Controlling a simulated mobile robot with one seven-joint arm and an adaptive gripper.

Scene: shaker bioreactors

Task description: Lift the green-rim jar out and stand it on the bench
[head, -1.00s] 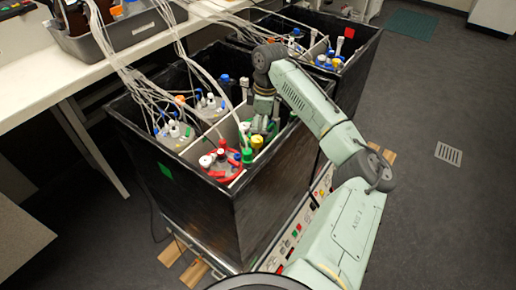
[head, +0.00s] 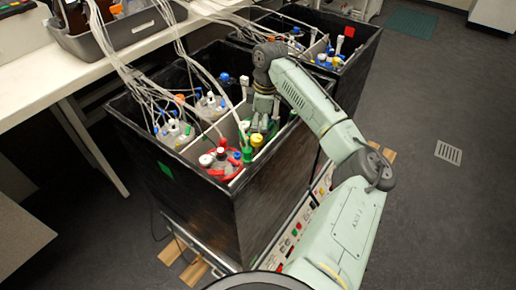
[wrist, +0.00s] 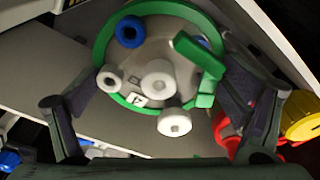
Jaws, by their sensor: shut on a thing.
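The green-rim jar shows in the wrist view as a green ring (wrist: 105,38) around a grey lid with white, blue and green caps. In the head view only its green parts (head: 247,153) show, low in the near black box. My gripper (head: 262,118) reaches down into that box from above. In the wrist view its two fingers (wrist: 165,105) stand on either side of the jar's lid, shut on it. The jar's body is hidden below the lid.
The near black box (head: 205,190) also holds a red-rim jar (head: 222,172) and other capped jars, with a pale divider between. Many white tubes run to the white bench (head: 130,55) at the left. A grey tray (head: 125,30) stands on the bench.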

